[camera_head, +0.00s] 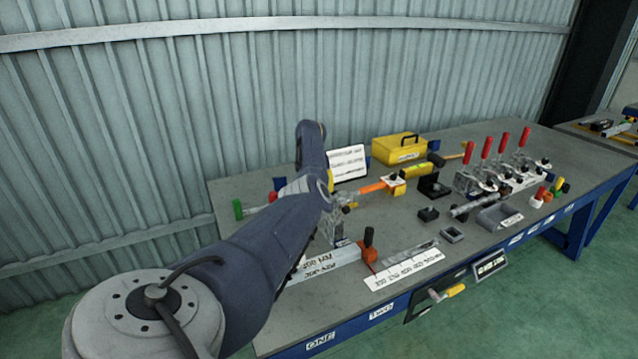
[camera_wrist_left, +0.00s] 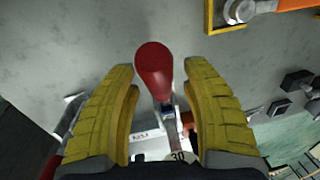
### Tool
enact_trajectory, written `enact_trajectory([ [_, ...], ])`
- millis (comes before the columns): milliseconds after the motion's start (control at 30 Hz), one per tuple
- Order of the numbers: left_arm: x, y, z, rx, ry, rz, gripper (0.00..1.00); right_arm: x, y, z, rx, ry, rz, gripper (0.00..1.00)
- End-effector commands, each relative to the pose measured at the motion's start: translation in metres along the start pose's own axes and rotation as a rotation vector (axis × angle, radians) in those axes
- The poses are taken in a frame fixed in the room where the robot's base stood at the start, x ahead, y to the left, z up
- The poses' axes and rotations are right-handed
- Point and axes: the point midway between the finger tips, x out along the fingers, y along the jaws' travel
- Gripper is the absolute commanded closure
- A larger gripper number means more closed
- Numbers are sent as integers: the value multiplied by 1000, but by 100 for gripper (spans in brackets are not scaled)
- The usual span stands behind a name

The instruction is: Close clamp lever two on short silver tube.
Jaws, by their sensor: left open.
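In the left wrist view my left gripper (camera_wrist_left: 161,67) is open, with one yellow finger on each side of a clamp lever with a dark red handle (camera_wrist_left: 154,72). I see a gap between the handle and each finger. The lever's metal shank (camera_wrist_left: 171,122) runs down toward a pale labelled part between the fingers. The head view shows my left arm reaching over the bench, hiding much of this clamp area. A pale bar with a label (camera_head: 330,262) shows beside my arm; I cannot tell whether it is the short silver tube. My right gripper is not in view.
Several red-handled clamps (camera_head: 504,147) stand on the bench (camera_head: 550,140) at the right. An orange-handled tool (camera_head: 372,187), a yellow box (camera_head: 398,148) and a grey tray (camera_head: 494,217) lie on it too. An orange-based piece (camera_head: 366,254) stands near the front edge.

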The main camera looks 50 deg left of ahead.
Motion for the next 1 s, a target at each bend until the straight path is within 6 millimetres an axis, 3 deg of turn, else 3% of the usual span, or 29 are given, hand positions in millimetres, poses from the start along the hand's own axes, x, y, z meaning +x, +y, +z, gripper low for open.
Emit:
enact_trajectory([
  [100,0,0,0,0,0,0,50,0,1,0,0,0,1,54],
  [533,0,0,0,0,0,0,100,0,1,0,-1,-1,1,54],
  [1000,0,-1,-1,3,-2,2,100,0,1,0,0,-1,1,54],
])
